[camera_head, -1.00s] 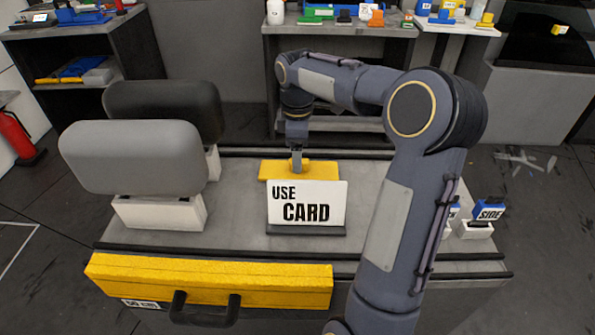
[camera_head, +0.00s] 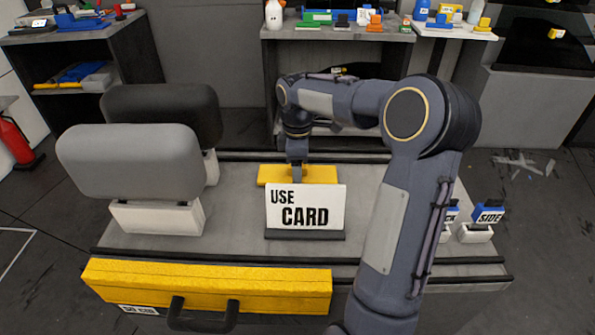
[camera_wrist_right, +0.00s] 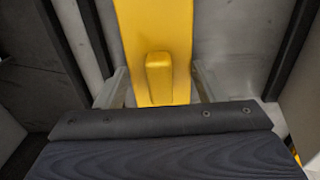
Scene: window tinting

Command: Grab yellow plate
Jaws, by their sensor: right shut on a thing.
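The yellow plate (camera_head: 318,174) lies flat on the grey workbench (camera_head: 240,232), behind the "USE CARD" sign (camera_head: 306,207). It also shows in the right wrist view (camera_wrist_right: 170,25), with a raised yellow grip block (camera_wrist_right: 159,76) on it. My right gripper (camera_head: 297,180) reaches down over the plate from above. In the right wrist view, its two fingers (camera_wrist_right: 158,88) stand on either side of the grip block, and it is shut on the plate's block. The sign hides the fingertips and part of the plate's front edge in the head view. My left gripper is not in view.
A grey pad (camera_head: 130,160) and a black pad (camera_head: 165,112) stand on white bases at left. A yellow case (camera_head: 205,287) with a black handle is at the front edge. Small blue-and-white "SIDE" holders (camera_head: 488,214) are at right. Shelves stand behind.

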